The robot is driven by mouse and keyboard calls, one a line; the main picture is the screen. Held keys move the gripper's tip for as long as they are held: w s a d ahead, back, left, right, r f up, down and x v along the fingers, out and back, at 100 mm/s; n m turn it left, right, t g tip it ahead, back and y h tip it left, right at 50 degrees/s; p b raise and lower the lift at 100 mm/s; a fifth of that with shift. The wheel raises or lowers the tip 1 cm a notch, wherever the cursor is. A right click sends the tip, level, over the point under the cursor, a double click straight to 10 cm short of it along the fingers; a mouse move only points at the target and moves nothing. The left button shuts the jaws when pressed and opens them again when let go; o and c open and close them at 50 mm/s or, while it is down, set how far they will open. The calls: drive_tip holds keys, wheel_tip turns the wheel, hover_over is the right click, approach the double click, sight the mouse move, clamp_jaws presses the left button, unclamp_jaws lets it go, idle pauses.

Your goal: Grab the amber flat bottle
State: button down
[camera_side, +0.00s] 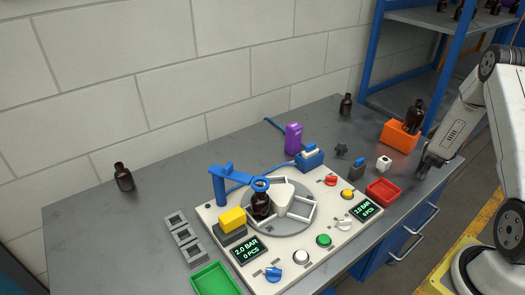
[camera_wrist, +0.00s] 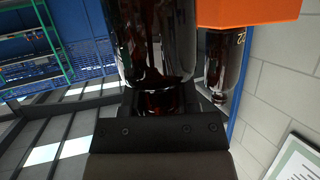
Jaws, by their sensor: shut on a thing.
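In the wrist view, my gripper (camera_wrist: 165,112) is shut on the neck of a dark amber bottle (camera_wrist: 155,45). The bottle fills the upper middle of that picture, and its far end is cut off. In the side view, my gripper (camera_side: 424,164) is low at the right end of the bench, right of the red tray. The held bottle does not stand out there against the dark fingers. Another amber bottle (camera_side: 414,117) stands at the orange block (camera_side: 398,137); it also shows in the wrist view (camera_wrist: 222,65), just right of the held one. I cannot tell which bottle is flat.
More dark bottles stand at the back (camera_side: 347,105), at the left (camera_side: 124,178) and on the round turntable (camera_side: 261,205) of the white panel. A red tray (camera_side: 383,192), a white cube (camera_side: 383,163) and a purple block (camera_side: 293,138) are on the bench.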

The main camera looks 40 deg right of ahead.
drive_tip(key=shift+r, duration=1.1)
drive_tip(key=s+a+r, duration=0.9)
drive_tip(key=a+r, duration=0.1)
drive_tip(key=shift+s+a+r, duration=0.2)
drive_tip(key=shift+r, duration=0.15)
drive_tip(key=shift+r, duration=0.1)
